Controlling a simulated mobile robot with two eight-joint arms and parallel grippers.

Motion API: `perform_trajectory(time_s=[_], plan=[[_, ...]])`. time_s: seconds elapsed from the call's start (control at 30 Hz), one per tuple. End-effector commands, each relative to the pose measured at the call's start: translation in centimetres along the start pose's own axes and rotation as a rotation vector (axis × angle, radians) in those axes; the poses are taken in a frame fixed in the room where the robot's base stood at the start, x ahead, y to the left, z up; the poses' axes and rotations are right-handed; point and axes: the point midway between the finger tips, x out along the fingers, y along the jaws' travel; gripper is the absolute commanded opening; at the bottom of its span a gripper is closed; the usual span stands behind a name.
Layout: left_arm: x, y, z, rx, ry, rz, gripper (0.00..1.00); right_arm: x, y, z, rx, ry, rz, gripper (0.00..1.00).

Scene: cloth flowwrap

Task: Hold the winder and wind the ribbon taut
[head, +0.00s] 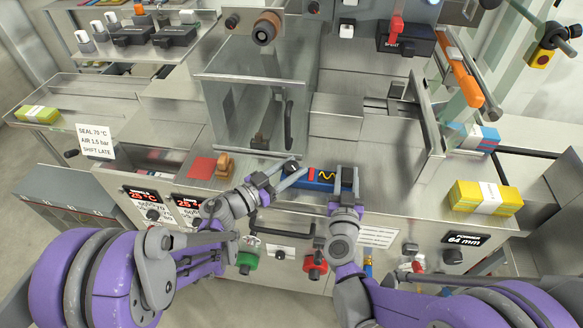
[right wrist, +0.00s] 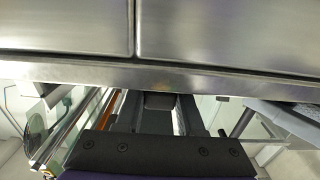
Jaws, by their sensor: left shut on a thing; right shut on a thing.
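A blue, flat, box-like piece (head: 314,186), which looks like the winder, lies near the front edge of the steel worktop in the head view. A wavy yellow strip (head: 325,175), which looks like the ribbon, shows on its dark top as a loose curve. My left gripper (head: 286,174) is shut at the blue piece's left end. My right gripper (head: 346,180) is shut at its right end, pointing away from me. The fingers hide the exact contacts. In the right wrist view my dark gripper (right wrist: 165,110) shows below a steel edge, and what it holds is hidden.
A red cloth (head: 203,168) and a small wooden block (head: 224,165) lie to the left. A clear guard box (head: 250,115) stands behind. A yellow stack (head: 485,197) sits at the right. A bar handle (head: 285,230) and knobs are on the front panel.

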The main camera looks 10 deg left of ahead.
Motion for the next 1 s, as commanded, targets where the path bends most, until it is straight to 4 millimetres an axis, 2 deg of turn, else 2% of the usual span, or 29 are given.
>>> perform_trajectory(time_s=[0.6,0.63,0.67,0.7,1.0], plan=[[-0.05,0.00,0.06,0.002,-0.003,0.051,0.00,0.00,-0.02,-0.02,0.001,0.000,0.000,0.00],[-0.05,0.00,0.06,0.002,-0.003,0.051,0.52,0.00,-0.02,-0.02,0.001,0.000,0.000,0.00],[-0.04,0.00,0.06,0.002,-0.002,0.051,0.57,0.00,-0.02,-0.02,0.001,0.000,0.000,0.00],[-0.05,0.00,0.05,0.002,-0.002,0.051,0.61,0.00,-0.02,-0.02,0.001,0.000,0.000,0.00],[-0.19,-0.02,0.02,0.001,-0.001,0.050,0.61,0.00,-0.02,-0.02,0.001,0.000,0.000,0.00]])
